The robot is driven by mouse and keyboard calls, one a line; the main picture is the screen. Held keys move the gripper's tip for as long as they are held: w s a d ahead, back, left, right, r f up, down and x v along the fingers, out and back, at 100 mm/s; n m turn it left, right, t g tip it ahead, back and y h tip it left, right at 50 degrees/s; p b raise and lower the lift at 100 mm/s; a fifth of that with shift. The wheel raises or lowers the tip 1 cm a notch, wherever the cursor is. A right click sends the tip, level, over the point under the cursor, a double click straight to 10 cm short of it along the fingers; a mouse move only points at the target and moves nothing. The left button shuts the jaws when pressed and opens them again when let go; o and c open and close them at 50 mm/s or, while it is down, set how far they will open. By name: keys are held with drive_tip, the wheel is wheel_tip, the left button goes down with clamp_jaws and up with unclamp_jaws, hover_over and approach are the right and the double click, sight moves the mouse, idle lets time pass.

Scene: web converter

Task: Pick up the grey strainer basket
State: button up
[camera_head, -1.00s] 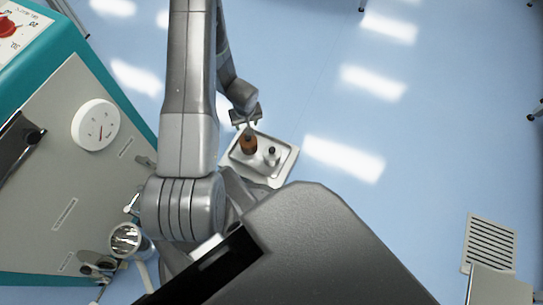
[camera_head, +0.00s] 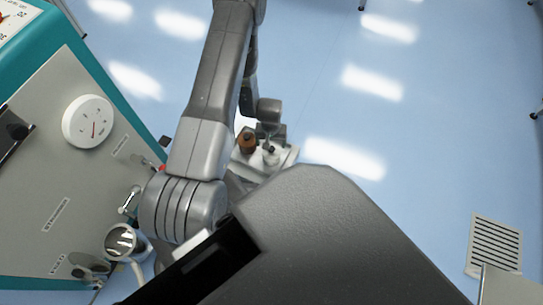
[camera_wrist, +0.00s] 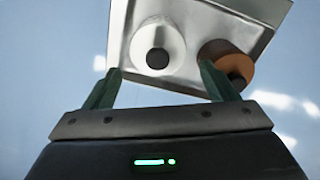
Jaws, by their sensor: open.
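A pale grey round piece with a dark top (camera_head: 270,157) stands in a small metal tray (camera_head: 252,174); it also shows in the wrist view (camera_wrist: 172,40). It is the likeliest grey strainer basket, but I see no mesh and cannot be sure. A brown bottle-like piece (camera_head: 247,143) stands beside it, to its left in the head view and to its right in the wrist view (camera_wrist: 238,68). My gripper (camera_wrist: 160,82) is open and empty. In the wrist view its fingers lie either side of the pale piece's near edge, the right finger overlapping the brown piece. Contact cannot be told.
A teal and grey machine (camera_head: 60,190) with a round white dial (camera_head: 88,122) stands at left, close to my arm. A shiny metal cup-like part (camera_head: 120,241) is at its lower edge. The blue floor (camera_head: 400,140) at right is open, with a grille (camera_head: 494,246).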

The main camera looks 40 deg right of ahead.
sight(271, 154)
drive_tip(key=f+b, duration=0.2)
drive_tip(key=f, duration=0.7)
drive_tip(key=shift+s+f+b, duration=0.2)
drive_tip(key=shift+b, duration=0.2)
drive_tip(key=c, duration=0.8)
drive_tip(key=shift+r, duration=0.1)
